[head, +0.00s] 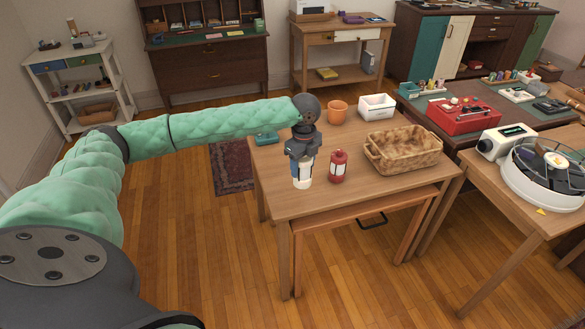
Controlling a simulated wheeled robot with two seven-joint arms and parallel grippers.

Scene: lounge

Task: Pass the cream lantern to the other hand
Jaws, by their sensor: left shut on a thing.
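The cream lantern (302,182) is upright at the front left of the small wooden table (330,202), partly hidden by my left gripper (302,158). My left gripper points down from above and is shut on the lantern's upper part. I cannot tell whether the lantern's base touches the table. My left arm reaches in from the left, over the floor, to the table. My right gripper is not in view.
A red lantern (338,166) stands just right of the cream one. A brown basket (403,149), an orange pot (337,112), a white box (377,106) and a teal item (266,138) share the table. Its front strip is clear. Another table (500,190) stands close at right.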

